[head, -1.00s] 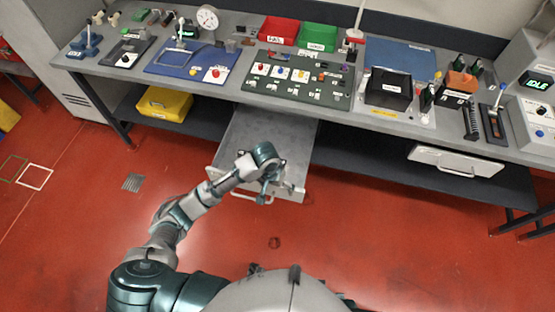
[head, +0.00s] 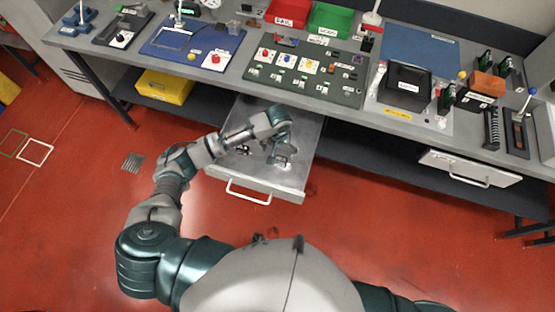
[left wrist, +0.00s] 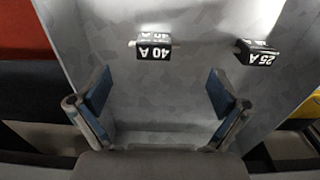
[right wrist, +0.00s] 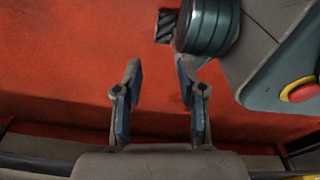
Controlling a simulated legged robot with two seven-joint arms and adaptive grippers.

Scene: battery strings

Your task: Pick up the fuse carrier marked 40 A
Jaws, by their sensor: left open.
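The fuse carrier marked 40 A (left wrist: 154,48) is a small black block with a white label, upside down in the left wrist view. It lies on the grey floor of the open drawer (head: 226,172). My left gripper (left wrist: 160,98) is open and empty, with its blue-padded fingers apart; the carrier is ahead of them, between their lines. In the head view my left gripper (head: 279,154) is over the drawer and hides part of its contents. A second carrier, marked 25 A (left wrist: 257,52), lies to the right in the left wrist view. My right gripper (right wrist: 160,88) is open and empty over red floor.
The drawer has a white front handle (head: 248,192) and hangs out under the workbench (head: 215,84). The bench above carries a green panel (head: 310,88), a black bin (head: 405,88) and other gear. A yellow bin (head: 164,87) sits on the lower shelf.

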